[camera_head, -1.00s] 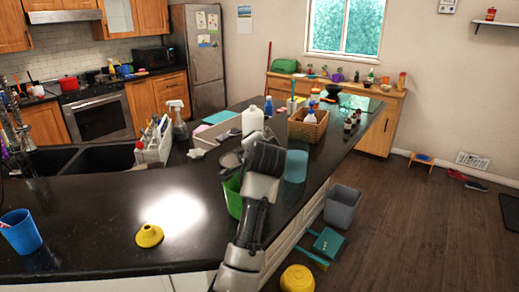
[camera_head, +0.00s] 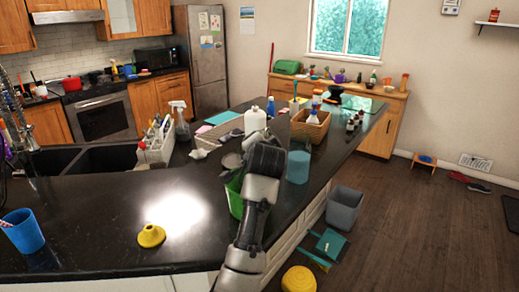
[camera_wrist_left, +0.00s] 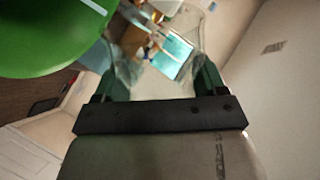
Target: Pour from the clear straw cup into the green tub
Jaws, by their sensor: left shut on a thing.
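The green tub (camera_head: 234,198) stands on the dark counter, partly hidden behind my left arm in the head view. In the left wrist view the tub (camera_wrist_left: 45,40) fills the upper left, close to the gripper. My left gripper (camera_wrist_left: 158,82) is shut on the clear straw cup (camera_wrist_left: 150,78), whose see-through wall shows between the fingers. In the head view my left gripper (camera_head: 240,165) is above the tub's rim, and the cup is mostly hidden or too faint to make out. Its exact tilt and contents cannot be told. My right gripper is not in view.
A teal cup (camera_head: 298,167) stands just right of my arm. A white bottle (camera_head: 255,120) and a wicker basket (camera_head: 311,127) are behind. Counter around the funnel is clear.

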